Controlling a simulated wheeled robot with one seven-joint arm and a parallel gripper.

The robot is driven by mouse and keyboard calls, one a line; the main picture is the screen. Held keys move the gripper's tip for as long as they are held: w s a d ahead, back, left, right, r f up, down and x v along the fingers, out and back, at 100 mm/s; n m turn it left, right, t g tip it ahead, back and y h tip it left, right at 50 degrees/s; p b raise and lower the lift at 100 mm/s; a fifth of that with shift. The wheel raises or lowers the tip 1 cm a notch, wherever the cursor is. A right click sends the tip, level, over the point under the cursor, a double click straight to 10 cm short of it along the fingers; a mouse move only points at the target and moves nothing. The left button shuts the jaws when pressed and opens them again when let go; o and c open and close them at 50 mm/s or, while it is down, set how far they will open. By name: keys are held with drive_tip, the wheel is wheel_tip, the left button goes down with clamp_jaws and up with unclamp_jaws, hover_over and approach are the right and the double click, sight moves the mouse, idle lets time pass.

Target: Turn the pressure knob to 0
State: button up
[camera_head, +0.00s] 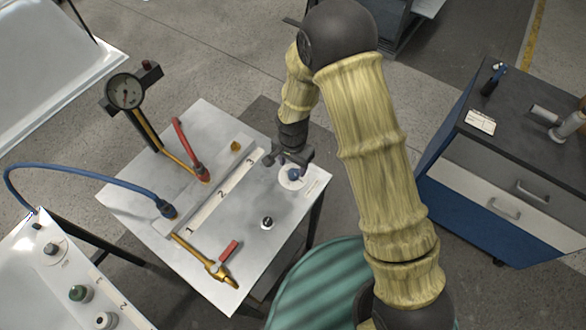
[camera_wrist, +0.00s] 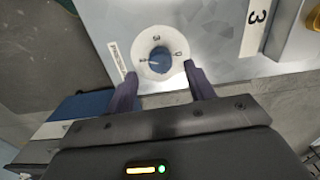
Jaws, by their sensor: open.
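The pressure knob (camera_head: 294,174) is a small blue knob on a round white dial at the right corner of the grey worktable. In the wrist view, the blue knob (camera_wrist: 160,60) sits on its white dial (camera_wrist: 147,44), with a "PRESSURE" label to its left. Small marks ring the dial; a light mark shows toward the knob's left side, too small to read surely. My gripper (camera_head: 289,158) is above the knob. In the wrist view my gripper (camera_wrist: 161,73) is open, its two dark fingers apart on either side of the dial's lower part. Contact with the knob is not visible.
The worktable (camera_head: 135,200) carries a strip numbered 1 to 3, blue (camera_head: 80,176) and red (camera_head: 186,145) hoses, a red-handled brass valve (camera_head: 222,262) and a black-and-white knob (camera_head: 267,223). A pressure gauge (camera_head: 125,91) stands behind. A blue cabinet (camera_head: 500,160) is at right.

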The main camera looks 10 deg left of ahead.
sight(293, 173)
drive_tip(key=shift+f+p, duration=0.35)
drive_tip(key=shift+f, duration=1.8)
drive_tip(key=c, duration=1)
